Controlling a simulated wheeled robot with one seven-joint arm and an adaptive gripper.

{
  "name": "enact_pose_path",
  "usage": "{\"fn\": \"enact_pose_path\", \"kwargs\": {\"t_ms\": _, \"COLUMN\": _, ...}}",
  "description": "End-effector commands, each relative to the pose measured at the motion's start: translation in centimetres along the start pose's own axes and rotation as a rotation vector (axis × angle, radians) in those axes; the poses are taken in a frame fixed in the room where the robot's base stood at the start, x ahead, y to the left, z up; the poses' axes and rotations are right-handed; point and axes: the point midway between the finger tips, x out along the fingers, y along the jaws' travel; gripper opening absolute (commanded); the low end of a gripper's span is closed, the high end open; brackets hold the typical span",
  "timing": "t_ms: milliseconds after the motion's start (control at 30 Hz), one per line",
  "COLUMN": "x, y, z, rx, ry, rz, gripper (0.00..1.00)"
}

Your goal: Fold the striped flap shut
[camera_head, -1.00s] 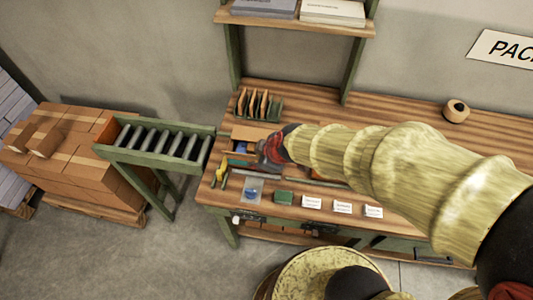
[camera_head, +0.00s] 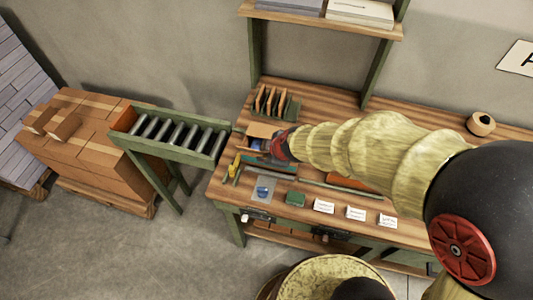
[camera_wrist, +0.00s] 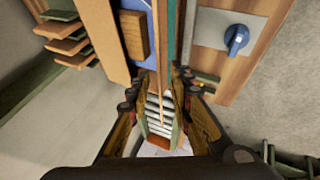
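A small open box with a tan cardboard panel (camera_head: 262,130) stands near the left end of the workbench. In the wrist view, the tan panel (camera_wrist: 103,38) is at upper left, beside a blue-and-white item (camera_wrist: 140,6) and a brown block (camera_wrist: 133,36). A thin brown edge (camera_wrist: 162,45) and a teal strip (camera_wrist: 174,30) run down toward my gripper (camera_wrist: 158,88). Its fingers are apart on either side of the brown edge's lower end; I cannot tell whether they touch it. In the head view, my gripper (camera_head: 277,148) is at the box and partly hides it. I cannot make out stripes on any flap.
A rack with upright brown dividers (camera_head: 271,101) stands behind the box. A roller conveyor (camera_head: 180,136) adjoins the bench at left.

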Motion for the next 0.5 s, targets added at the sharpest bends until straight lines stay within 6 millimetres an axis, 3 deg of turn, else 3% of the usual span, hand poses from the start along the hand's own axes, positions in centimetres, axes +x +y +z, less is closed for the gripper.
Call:
{"fn": "enact_pose_path", "kwargs": {"t_ms": 200, "x": 0.01, "y": 0.03, "z": -0.02, "rx": 0.0, "ry": 0.0, "rz": 0.0, "gripper": 0.21}}
{"fn": "enact_pose_path", "kwargs": {"t_ms": 500, "x": -0.01, "y": 0.03, "z": -0.02, "rx": 0.0, "ry": 0.0, "rz": 0.0, "gripper": 0.05}}
